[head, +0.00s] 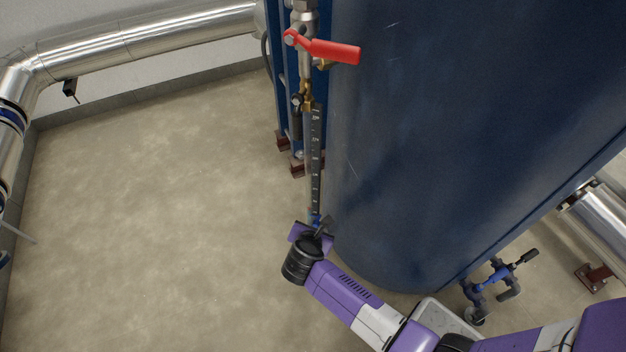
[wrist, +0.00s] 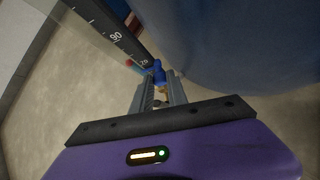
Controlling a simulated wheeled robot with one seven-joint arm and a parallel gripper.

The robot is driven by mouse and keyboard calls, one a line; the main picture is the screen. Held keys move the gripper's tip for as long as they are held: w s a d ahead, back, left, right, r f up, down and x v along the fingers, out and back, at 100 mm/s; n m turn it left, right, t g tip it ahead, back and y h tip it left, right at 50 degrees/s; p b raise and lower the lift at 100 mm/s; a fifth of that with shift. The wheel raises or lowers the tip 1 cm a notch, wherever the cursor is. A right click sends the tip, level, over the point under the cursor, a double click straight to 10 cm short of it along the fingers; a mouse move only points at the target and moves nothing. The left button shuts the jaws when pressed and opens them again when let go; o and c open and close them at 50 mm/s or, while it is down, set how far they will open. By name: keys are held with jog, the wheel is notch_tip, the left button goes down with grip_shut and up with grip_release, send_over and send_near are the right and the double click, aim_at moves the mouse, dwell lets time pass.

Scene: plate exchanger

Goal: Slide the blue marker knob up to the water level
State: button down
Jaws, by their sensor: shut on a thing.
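The blue marker knob (wrist: 158,72) sits between my fingertips at the low end of the graduated scale in the wrist view. In the head view only a small bit of blue (head: 315,218) shows beside the fingers. My gripper (wrist: 160,88) is shut on the knob; it also shows in the head view (head: 322,227) at the foot of the gauge. The dark scale (head: 316,155) with white marks runs upward from the knob beside a clear gauge tube (head: 307,165). I cannot make out the water level in the tube.
A large dark blue tank (head: 430,130) stands just right of the gauge. A red-handled valve (head: 330,50) is above the tube. Blue posts (head: 282,90) stand behind it. The floor (head: 160,220) to the left is clear.

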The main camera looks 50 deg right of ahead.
jog(key=shift+r+p, duration=0.5)
jog(key=shift+r, duration=0.05)
jog(key=shift+r+p, duration=0.75)
jog(key=shift+p, duration=0.05)
jog(key=c, duration=1.2)
grip_release()
jog(key=p+v, duration=0.3)
jog(key=v, duration=0.5)
